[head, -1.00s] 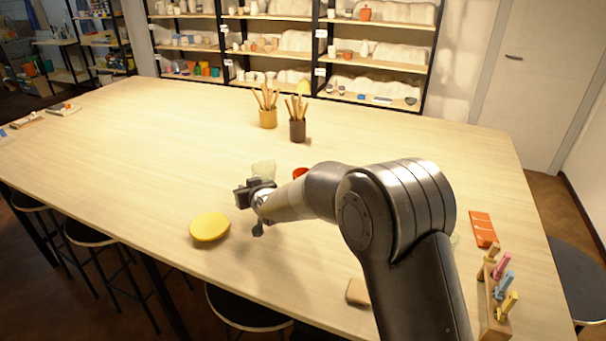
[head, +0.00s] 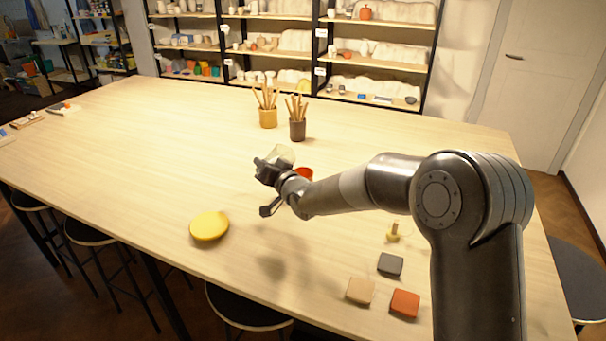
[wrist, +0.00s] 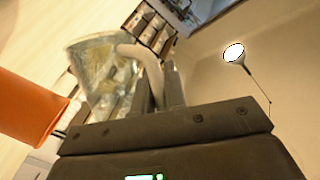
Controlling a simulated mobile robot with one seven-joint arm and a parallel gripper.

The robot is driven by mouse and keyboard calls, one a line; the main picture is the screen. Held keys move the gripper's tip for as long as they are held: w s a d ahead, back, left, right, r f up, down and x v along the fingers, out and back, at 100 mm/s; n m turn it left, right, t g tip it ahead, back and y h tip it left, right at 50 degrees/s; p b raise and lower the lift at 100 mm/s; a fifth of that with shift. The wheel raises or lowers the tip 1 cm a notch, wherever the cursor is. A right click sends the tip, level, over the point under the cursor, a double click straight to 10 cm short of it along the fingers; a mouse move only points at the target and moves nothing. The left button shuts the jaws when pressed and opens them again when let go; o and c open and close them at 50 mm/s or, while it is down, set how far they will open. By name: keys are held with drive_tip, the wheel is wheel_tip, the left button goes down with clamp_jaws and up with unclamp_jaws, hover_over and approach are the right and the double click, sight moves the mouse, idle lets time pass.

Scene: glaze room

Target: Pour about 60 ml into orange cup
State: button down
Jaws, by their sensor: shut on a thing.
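My gripper (head: 268,172) is shut on a clear jug (head: 281,154), held above the table. In the wrist view the jug (wrist: 98,72) appears tilted, with its pale curved handle at the fingers (wrist: 158,92). Its wall looks cloudy and yellowish; I cannot make out a liquid level. The orange cup (head: 304,173) stands on the table just right of the jug, partly hidden by my arm. In the wrist view the orange cup (wrist: 32,108) shows large at the left, beside the jug. I see no stream between them.
A yellow disc (head: 209,226) lies front left on the table (head: 150,150). Two pots of tools, ochre (head: 268,118) and brown (head: 297,130), stand behind. Beige (head: 360,290), dark (head: 390,264) and orange-red (head: 405,303) tiles lie front right. The table's left side is mostly clear.

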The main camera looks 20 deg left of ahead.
sight(276, 155)
drive_tip(key=shift+w+d+r+m+t+y, duration=0.2)
drive_tip(key=shift+d+r+m+t+y, duration=0.25)
drive_tip(key=shift+m, duration=0.55)
drive_tip(key=shift+w+d+r+m+t+y, duration=0.2)
drive_tip(key=shift+r+m+t+y, duration=0.3)
drive_tip(key=shift+m, duration=0.5)
drive_tip(key=shift+d, duration=0.15)
drive_tip(key=shift+w+d+r+m+t+y+p, duration=0.1)
drive_tip(key=shift+d+r+m+t+y+p, duration=0.2)
drive_tip(key=shift+m, duration=0.25)
drive_tip(key=shift+w+d+r+m+t+y+p, duration=0.15)
drive_tip(key=shift+r+m+p, duration=0.15)
drive_tip(key=shift+m, duration=0.25)
drive_tip(key=shift+w+d+f+p, duration=0.1)
drive_tip(key=shift+d+p, duration=0.25)
drive_tip(key=shift+p, duration=0.1)
drive_tip(key=shift+w+d+m, duration=0.1)
drive_tip(key=shift+d+m, duration=0.1)
drive_tip(key=shift+m, duration=0.1)
drive_tip(key=shift+d, duration=0.1)
drive_tip(key=shift+f+m+t+p, duration=0.1)
drive_tip(key=shift+m+t+p, duration=0.2)
drive_tip(key=shift+t, duration=0.2)
drive_tip(key=shift+d+f+m+p, duration=0.1)
drive_tip(key=shift+m+p, duration=0.2)
drive_tip(key=shift+m, duration=0.1)
idle(0.5)
